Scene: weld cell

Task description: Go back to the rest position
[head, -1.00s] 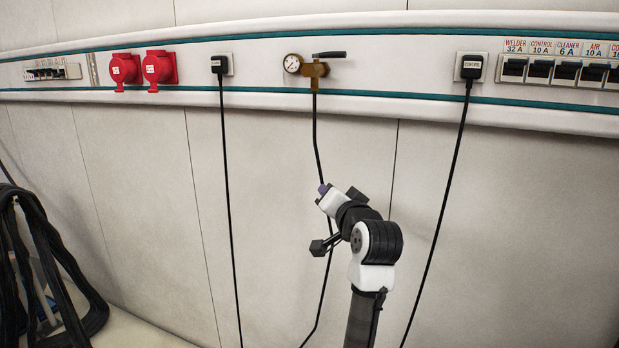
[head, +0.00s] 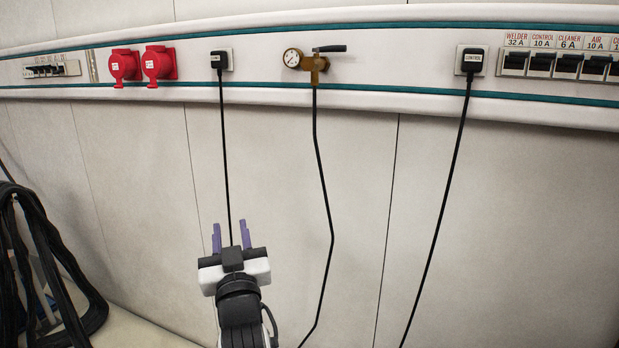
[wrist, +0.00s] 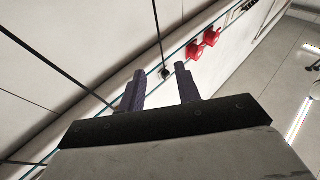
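My gripper (head: 231,236) is in the lower middle of the head view, below the wall rail and in front of the wall panels. Its two purple fingers point up and stand apart with nothing between them. In the wrist view my gripper (wrist: 160,88) also shows two spread, empty fingers. A black cable from the left plug (head: 219,62) runs down behind the gripper in the head view; whether it touches is not clear.
The rail (head: 400,72) carries two red sockets (head: 158,64), a brass valve with a gauge (head: 315,64), a control plug (head: 473,60) and several breakers (head: 555,65). Cables hang from the valve and plugs. Black hoses (head: 45,265) hang at the left.

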